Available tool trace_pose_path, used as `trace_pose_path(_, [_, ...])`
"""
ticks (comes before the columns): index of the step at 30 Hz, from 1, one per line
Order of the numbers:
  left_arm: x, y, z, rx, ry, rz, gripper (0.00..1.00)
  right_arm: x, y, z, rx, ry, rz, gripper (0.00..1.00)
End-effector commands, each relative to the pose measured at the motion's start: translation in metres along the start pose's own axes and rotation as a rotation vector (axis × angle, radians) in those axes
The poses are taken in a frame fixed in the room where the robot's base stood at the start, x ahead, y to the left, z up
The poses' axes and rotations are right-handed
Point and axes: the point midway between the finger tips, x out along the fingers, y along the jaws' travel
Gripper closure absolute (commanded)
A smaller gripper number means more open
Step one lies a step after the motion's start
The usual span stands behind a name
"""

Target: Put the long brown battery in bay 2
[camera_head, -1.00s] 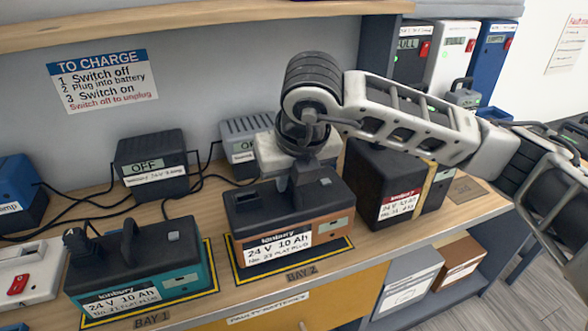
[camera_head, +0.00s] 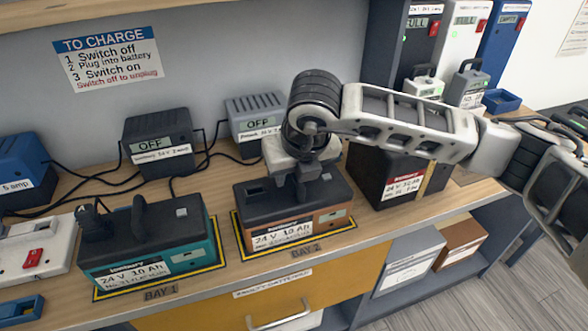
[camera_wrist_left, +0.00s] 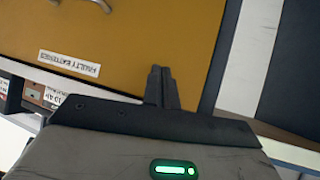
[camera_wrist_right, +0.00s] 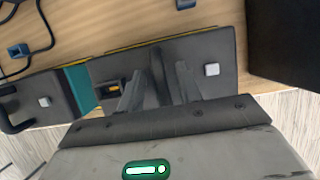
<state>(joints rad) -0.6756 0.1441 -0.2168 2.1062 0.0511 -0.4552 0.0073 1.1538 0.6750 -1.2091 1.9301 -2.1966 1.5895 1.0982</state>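The long brown battery (camera_head: 295,213) has a dark top and a brown front with a 24 V 10 Ah label. It sits upright on the yellow-edged pad of bay 2 (camera_head: 238,238). My right gripper (camera_head: 300,190) is over its top; in the right wrist view its fingers (camera_wrist_right: 160,92) stand apart on either side of the battery's handle (camera_wrist_right: 159,65), with small gaps showing. My left gripper (camera_wrist_left: 161,85) is shut and empty in front of the yellow drawer; it is not visible in the head view.
A teal battery (camera_head: 150,240) stands in bay 1. Two chargers reading OFF (camera_head: 157,145) (camera_head: 255,120) with cables stand behind. A dark red-labelled battery (camera_head: 385,180) is close on the right. The faulty-batteries drawer (camera_head: 340,285) is below.

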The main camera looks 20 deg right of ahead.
Motion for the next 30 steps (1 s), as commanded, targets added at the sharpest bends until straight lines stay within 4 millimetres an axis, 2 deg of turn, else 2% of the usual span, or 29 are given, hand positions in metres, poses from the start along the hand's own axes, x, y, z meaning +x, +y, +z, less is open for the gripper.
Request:
trace_pose_path(8, [0.000,0.000,-0.001,0.000,0.004,0.001,1.00,-0.006,0.000,0.001,0.000,-0.002,0.002,0.65])
trace_pose_path(11, [0.001,0.000,0.000,-0.001,0.005,0.001,1.00,-0.020,0.000,0.001,0.000,-0.005,0.002,0.65])
trace_pose_path(21, [0.003,0.001,-0.002,-0.008,0.020,0.006,1.00,-0.091,0.001,0.001,-0.001,-0.006,0.002,0.65])
trace_pose_path(25, [0.003,0.001,-0.004,-0.010,0.024,0.007,1.00,-0.109,0.000,0.001,-0.001,-0.003,0.001,0.65])
trace_pose_path(30, [0.003,0.001,-0.002,-0.012,0.022,0.007,1.00,-0.120,0.000,0.000,-0.001,0.000,0.000,0.65])
